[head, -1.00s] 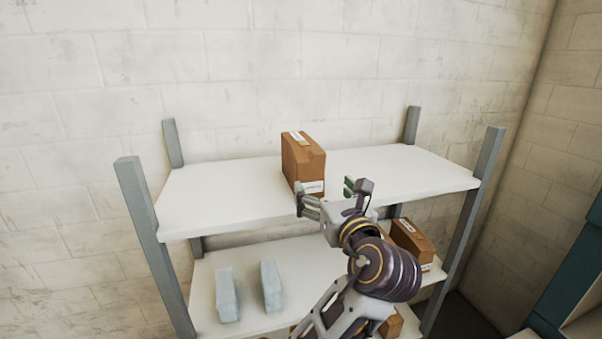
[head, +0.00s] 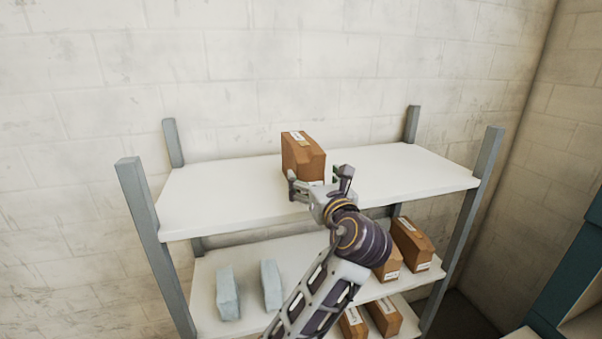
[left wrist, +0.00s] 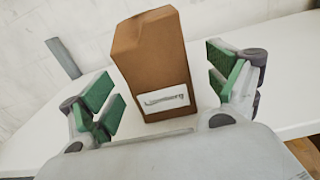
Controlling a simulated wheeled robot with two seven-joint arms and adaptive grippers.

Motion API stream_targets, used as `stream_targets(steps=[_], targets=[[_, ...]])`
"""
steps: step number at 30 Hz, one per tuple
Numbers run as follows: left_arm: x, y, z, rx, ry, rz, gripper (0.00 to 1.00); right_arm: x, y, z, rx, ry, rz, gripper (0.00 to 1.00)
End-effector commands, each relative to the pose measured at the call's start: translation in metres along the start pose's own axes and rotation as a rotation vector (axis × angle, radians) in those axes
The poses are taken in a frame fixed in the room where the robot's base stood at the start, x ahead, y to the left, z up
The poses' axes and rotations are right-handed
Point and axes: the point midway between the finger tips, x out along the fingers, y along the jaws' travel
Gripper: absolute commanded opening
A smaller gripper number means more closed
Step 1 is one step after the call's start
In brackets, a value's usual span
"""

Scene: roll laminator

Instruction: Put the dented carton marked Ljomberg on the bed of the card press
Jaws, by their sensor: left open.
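A brown carton (head: 302,156) stands upright on the top shelf of a rack in the head view. In the left wrist view the carton (left wrist: 152,62) has a white label with blurred text that looks like Ljomberg, and it stands between the two green finger pads. My left gripper (head: 320,184) is open at the carton's front, with a finger on each side. In the left wrist view the left gripper (left wrist: 168,88) shows gaps between its pads and the carton. The card press is not recognisable in these views. My right gripper is not in view.
The rack's top shelf (head: 220,197) is otherwise clear. The shelf below holds two pale blue blocks (head: 271,286) and more brown cartons (head: 412,242). More cartons (head: 384,316) sit lower down. Grey posts (head: 145,225) stand at the rack's corners. A teal structure (head: 570,275) is at the right edge.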

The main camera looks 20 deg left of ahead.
Motion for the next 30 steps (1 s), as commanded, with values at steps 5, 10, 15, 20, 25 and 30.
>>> stream_targets(steps=[5,10,15,20,25,30], targets=[[0.015,0.002,0.002,0.001,0.0,0.001,0.89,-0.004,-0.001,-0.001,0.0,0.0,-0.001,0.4],[0.035,0.004,0.003,0.001,-0.001,0.002,0.89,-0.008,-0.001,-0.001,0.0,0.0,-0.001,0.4],[0.047,0.004,0.002,0.0,-0.001,0.001,0.89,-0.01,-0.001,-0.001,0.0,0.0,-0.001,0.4],[0.05,0.004,0.001,0.0,0.0,0.001,0.89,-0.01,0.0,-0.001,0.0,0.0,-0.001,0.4],[0.049,0.003,0.001,0.0,0.0,0.001,0.89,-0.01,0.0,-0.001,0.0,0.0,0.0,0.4],[0.049,0.003,0.001,0.0,0.0,0.001,0.89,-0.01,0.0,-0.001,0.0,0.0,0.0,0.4]])
